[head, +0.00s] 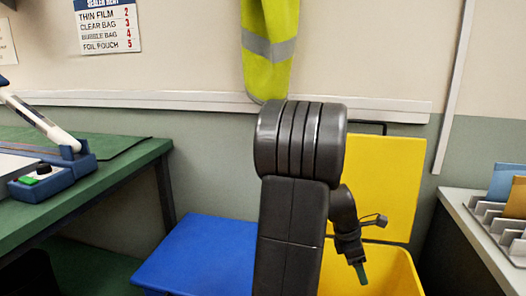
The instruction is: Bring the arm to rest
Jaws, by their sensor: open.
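My arm rises in the middle of the head view, with its thick dark links in front of the wall. My gripper (361,271) hangs from the wrist on the right side of the arm, pointing down in front of the yellow bin (395,272). It is small and seen edge-on; the jaws are open, and I see nothing held. My arm hides part of the bin and of the wall behind.
A green bench (95,205) with a blue sealer (55,182) stands at left. A blue lid (205,250) is left of my arm. The bin's yellow lid (385,185) stands upright. A grey counter (470,215) with a slotted rack (500,225) is at right. A hi-vis vest (268,50) hangs behind.

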